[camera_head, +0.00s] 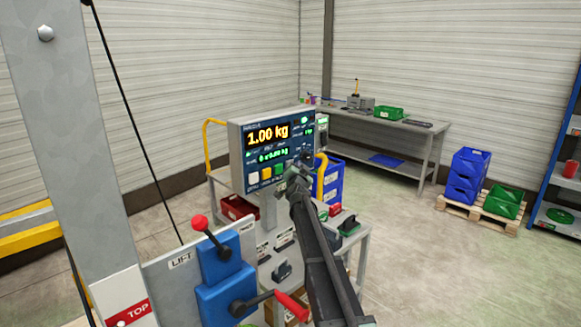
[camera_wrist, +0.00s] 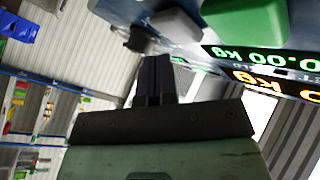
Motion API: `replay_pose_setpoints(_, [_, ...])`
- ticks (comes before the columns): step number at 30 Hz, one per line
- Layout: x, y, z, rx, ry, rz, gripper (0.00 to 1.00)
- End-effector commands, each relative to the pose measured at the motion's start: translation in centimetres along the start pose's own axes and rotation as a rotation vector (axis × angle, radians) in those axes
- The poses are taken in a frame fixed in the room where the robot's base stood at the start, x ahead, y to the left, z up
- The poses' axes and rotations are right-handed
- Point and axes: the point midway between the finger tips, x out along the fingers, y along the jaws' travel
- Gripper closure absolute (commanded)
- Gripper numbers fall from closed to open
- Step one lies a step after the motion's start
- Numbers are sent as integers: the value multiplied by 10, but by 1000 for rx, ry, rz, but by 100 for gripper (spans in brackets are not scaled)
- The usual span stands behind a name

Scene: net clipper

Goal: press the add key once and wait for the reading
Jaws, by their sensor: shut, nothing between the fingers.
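The weighing panel (camera_head: 237,160) shows 1.00 kg in amber and a smaller green line that seems to read 0 x 0.00 kg. A whitish key (camera_head: 254,177), a yellow key (camera_head: 266,173) and a green key (camera_head: 279,169) sit in a row beneath. Their labels are too small to read. My gripper (camera_head: 300,168) is shut and empty, in front of the panel just right of the green key, hiding that corner. In the wrist view, the shut fingers (camera_wrist: 154,66) point at the panel near a grey key (camera_wrist: 175,27) and the large green key (camera_wrist: 245,22). Contact cannot be told.
A lift lever with a red knob (camera_head: 199,222) and a blue housing (camera_head: 222,272) stands in front. A yellow rail (camera_head: 321,178) rises beside the panel. A workbench (camera_head: 385,127), blue crates (camera_head: 466,175) and shelving stand behind. Open floor lies to the right.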

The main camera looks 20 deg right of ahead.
Motion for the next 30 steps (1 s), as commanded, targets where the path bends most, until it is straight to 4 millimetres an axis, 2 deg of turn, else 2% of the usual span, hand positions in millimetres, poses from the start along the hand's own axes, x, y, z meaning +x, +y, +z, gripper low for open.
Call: replay_pose_setpoints(30, [6, -5, 5, 0, 0, 0, 100])
